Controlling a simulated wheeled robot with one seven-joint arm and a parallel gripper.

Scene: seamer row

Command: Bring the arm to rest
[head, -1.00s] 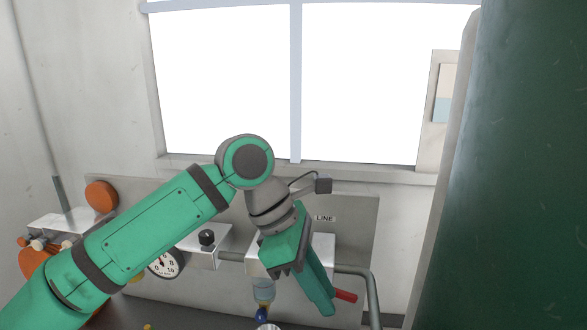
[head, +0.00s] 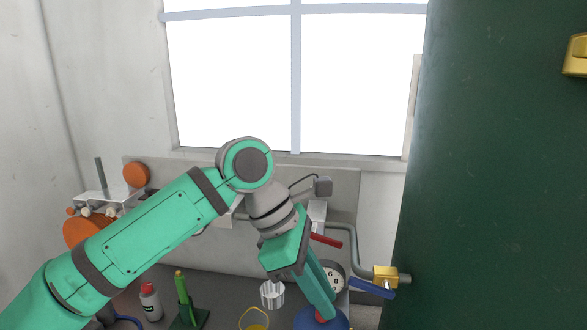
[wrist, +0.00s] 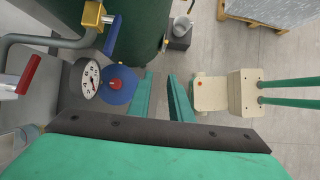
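My arm reaches from the lower left of the head view, bent at a raised joint, with my gripper (head: 323,312) pointing down over the bench. The two green fingers also show in the wrist view (wrist: 160,76), with a clear gap between them and grey floor behind. The gripper is open and empty. In the head view its fingers overlap a blue round item (head: 338,320) and a dial gauge (head: 337,279); contact cannot be told there.
A bench (head: 222,289) carries a red-capped bottle (head: 150,302), a green tool (head: 184,298), a metal cup (head: 272,294) and a yellow-filled beaker (head: 254,321). A pipe with a brass valve (head: 386,276) and a dark green tank (head: 500,180) stand right. Open floor (wrist: 225,62) shows in the wrist view.

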